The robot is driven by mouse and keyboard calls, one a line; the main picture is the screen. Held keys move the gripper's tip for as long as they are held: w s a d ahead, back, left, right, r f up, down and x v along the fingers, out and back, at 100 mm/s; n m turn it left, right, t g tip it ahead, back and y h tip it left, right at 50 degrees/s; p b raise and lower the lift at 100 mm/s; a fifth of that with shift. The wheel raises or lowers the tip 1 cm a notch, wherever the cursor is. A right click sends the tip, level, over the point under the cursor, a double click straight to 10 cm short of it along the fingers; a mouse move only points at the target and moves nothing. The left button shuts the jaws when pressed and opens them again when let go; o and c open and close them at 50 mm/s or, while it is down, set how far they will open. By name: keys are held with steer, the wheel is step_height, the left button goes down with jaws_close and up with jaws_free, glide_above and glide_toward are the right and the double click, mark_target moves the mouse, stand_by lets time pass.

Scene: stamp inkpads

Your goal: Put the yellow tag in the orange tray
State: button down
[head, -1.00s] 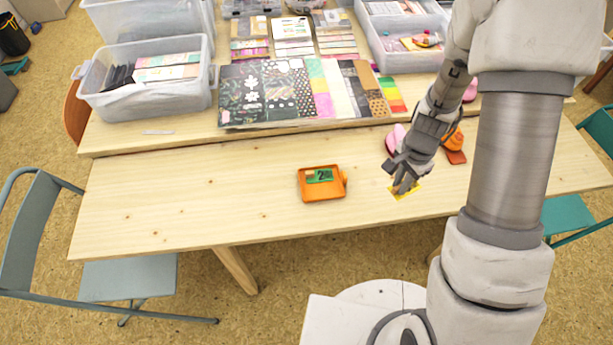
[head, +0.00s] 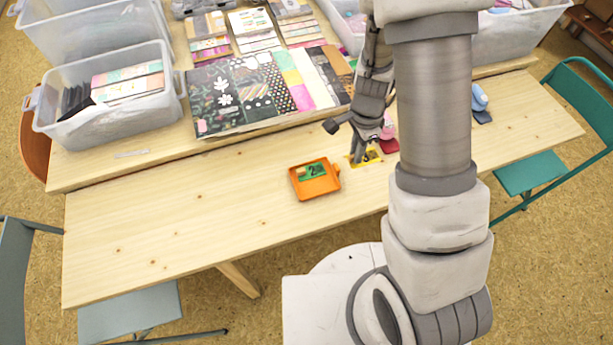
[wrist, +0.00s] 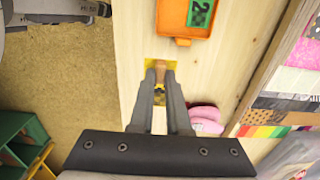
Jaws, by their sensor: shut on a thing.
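The yellow tag (head: 371,157) is flat, with a brown knob seen in the wrist view, where the tag (wrist: 148,86) also shows. My gripper (head: 358,159) is shut on it; in the wrist view the fingertips (wrist: 160,74) close around the knob. The fingers cover part of the tag. I cannot tell how high it is above the table. The orange tray (head: 320,192) lies on the table just left of the tag, apart from it. A green tag (head: 313,170) marked 2 lies inside it. The tray (wrist: 174,28) is ahead of the fingers in the wrist view.
A pink object (head: 388,143) sits right behind the tag, partly hidden by my arm. A blue object (head: 479,97) stands farther right. Patterned paper sheets (head: 240,95) and clear bins (head: 105,110) fill the back. The wooden table (head: 170,220) is bare left of the tray.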

steer(key=a+f, duration=0.2)
steer(key=a, duration=0.1)
steer(key=s+a+f, duration=0.1)
steer(key=a+f, duration=0.1)
steer(key=a, duration=0.2)
steer(key=a+f, duration=0.2)
steer(key=a, duration=0.2)
steer(key=shift+s+a+f, duration=0.1)
steer(key=shift+s+f, duration=0.2)
steer(key=shift+f, duration=0.1)
steer(key=shift+f+b, duration=0.5)
steer(key=shift+f, duration=1.5)
steer(key=shift+f, duration=0.15)
steer(key=c, duration=0.9)
jaws_free()
